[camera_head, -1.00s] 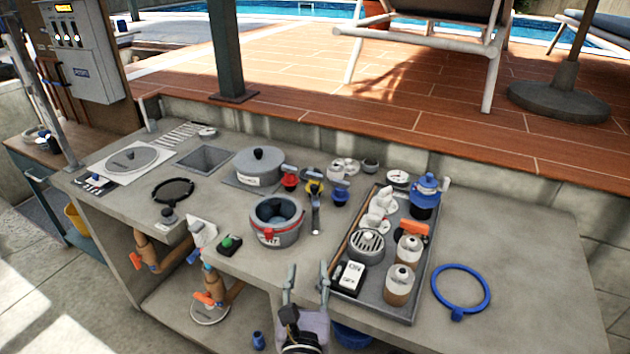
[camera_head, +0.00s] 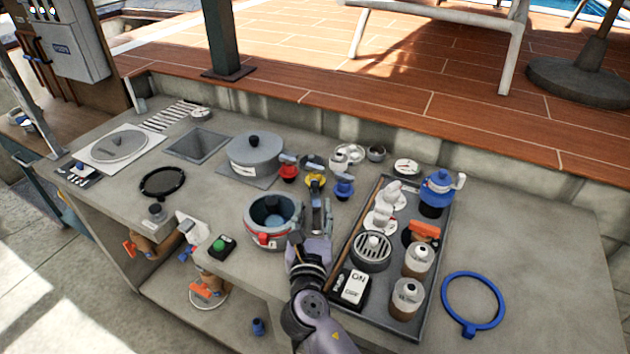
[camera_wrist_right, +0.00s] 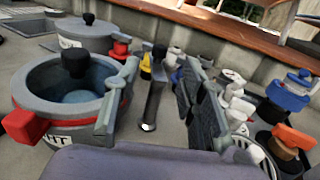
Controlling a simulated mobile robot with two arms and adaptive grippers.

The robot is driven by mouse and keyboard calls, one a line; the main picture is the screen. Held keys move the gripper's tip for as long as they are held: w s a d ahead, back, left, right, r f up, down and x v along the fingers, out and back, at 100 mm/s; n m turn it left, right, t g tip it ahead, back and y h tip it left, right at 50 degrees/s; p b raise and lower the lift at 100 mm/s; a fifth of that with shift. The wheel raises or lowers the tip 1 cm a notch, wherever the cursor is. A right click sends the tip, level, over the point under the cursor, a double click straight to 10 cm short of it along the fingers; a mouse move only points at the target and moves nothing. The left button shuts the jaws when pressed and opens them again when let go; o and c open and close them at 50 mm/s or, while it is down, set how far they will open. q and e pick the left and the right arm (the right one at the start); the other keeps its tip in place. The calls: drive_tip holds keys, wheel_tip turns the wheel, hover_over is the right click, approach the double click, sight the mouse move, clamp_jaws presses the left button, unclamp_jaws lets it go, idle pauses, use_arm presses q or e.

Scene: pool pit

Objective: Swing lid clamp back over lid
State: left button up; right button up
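The round grey pot (camera_head: 250,222) has a pale blue lid (camera_head: 273,221) with a dark knob inside its rim. In the wrist view a dark upright lever with a shiny end (camera_wrist_right: 152,95) stands in the gap between the fingers, apart from both. The left finger hides part of the pot's right side. My left gripper is not in view.
Red (camera_head: 288,172), yellow (camera_head: 315,181) and blue (camera_head: 344,186) valves stand behind the gripper. A tray (camera_head: 437,262) of bottles and fittings is close on the right. A lidded grey pot (camera_head: 255,158) stands behind. The counter is clear around the blue ring (camera_head: 445,298).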

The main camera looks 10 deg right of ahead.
sight(315, 187)
drive_tip(key=x, duration=0.8)
drive_tip(key=shift+p, duration=0.3)
drive_tip(key=shift+w+d, duration=0.1)
drive_tip(key=shift+w, duration=0.55)
drive_tip(key=c, duration=0.9)
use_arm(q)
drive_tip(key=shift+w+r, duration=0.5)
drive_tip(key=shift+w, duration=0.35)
use_arm(e)
clamp_jaws()
